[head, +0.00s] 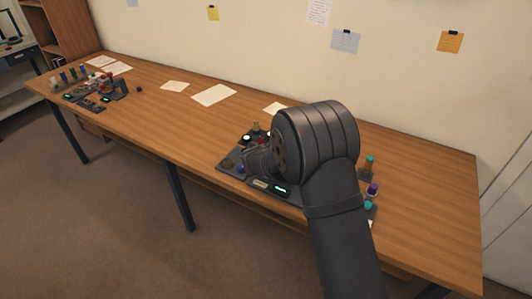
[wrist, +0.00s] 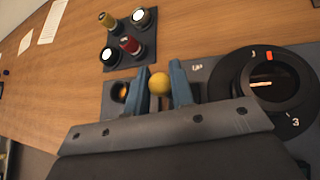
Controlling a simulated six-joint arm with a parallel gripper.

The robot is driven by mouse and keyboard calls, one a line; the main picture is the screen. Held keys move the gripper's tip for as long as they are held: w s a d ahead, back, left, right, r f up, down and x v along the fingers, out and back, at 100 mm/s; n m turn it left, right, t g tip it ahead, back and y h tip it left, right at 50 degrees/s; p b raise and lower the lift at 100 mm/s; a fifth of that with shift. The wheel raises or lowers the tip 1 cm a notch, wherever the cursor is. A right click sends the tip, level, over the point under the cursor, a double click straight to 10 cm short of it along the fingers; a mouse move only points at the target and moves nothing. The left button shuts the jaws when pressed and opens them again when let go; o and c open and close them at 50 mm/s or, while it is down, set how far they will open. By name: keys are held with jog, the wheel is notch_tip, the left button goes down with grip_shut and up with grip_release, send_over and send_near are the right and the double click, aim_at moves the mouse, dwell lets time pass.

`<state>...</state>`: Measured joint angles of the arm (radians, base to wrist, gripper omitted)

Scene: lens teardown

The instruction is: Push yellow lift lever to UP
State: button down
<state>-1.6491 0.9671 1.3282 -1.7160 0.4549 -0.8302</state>
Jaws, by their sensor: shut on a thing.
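The yellow lift lever shows as a round yellow knob (wrist: 159,83) in the wrist view, on a dark grey panel. My gripper (wrist: 158,92) has its two blue fingers on either side of the knob and is shut on it. In the head view my arm covers much of the device (head: 233,158), and the lever cannot be made out there.
A black dial (wrist: 262,84) with an orange mark and numerals sits right of the fingers. An orange-lit round part (wrist: 121,92) lies just left. A dark tray (wrist: 150,43) holds several small containers.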

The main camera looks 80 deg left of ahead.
jog(key=shift+w+a+f+g+h, duration=0.1)
jog(key=shift+w+a+g+h, duration=0.25)
jog(key=shift+g+h, duration=0.3)
jog(key=shift+w+a+f+g+h, duration=0.1)
jog(key=shift+w+a+g+h, duration=0.2)
jog(key=shift+g+h, duration=0.35)
jog(key=shift+w+a+f+m+h, duration=0.1)
jog(key=shift+w+a+m+h, duration=0.05)
jog(key=shift+m+h, duration=0.2)
jog(key=c, duration=1.3)
grip_release()
jog(key=v, duration=1.7)
jog(key=shift+w, duration=0.15)
jog(key=x, duration=1.7)
